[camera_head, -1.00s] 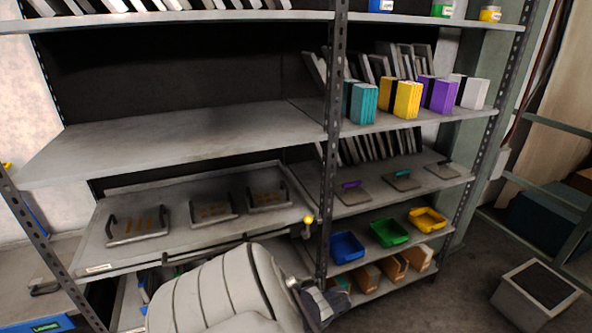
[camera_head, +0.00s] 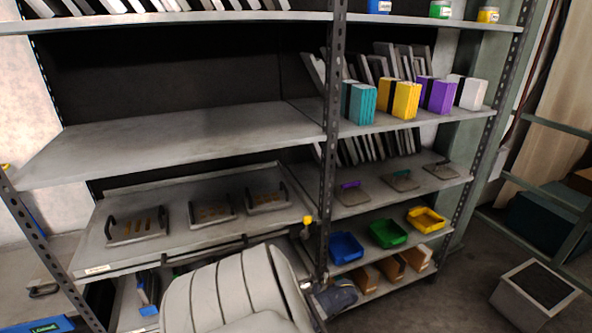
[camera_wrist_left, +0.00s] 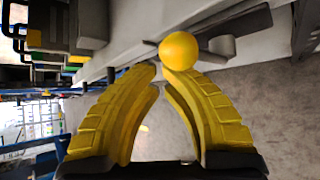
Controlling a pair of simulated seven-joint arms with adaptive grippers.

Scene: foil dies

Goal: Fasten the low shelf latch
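The low shelf latch shows as a small yellow knob (camera_head: 307,220) at the front right corner of the low left shelf, beside the upright post. In the left wrist view the round yellow knob (camera_wrist_left: 180,50) sits on a grey lever just beyond my fingertips. My left gripper (camera_wrist_left: 160,72) has yellow ribbed fingers whose tips nearly meet, with only a sliver between them and nothing held. I cannot tell whether a tip touches the knob. In the head view my pale arm hides the left gripper. My right gripper is in neither view.
The low left shelf (camera_head: 92,255) carries several flat plates with handles. Blue (camera_head: 346,247), green (camera_head: 388,233) and yellow (camera_head: 426,219) bins stand right of the dark post (camera_head: 327,150). An open grey box (camera_head: 538,292) stands on the floor at right, with clear floor around it.

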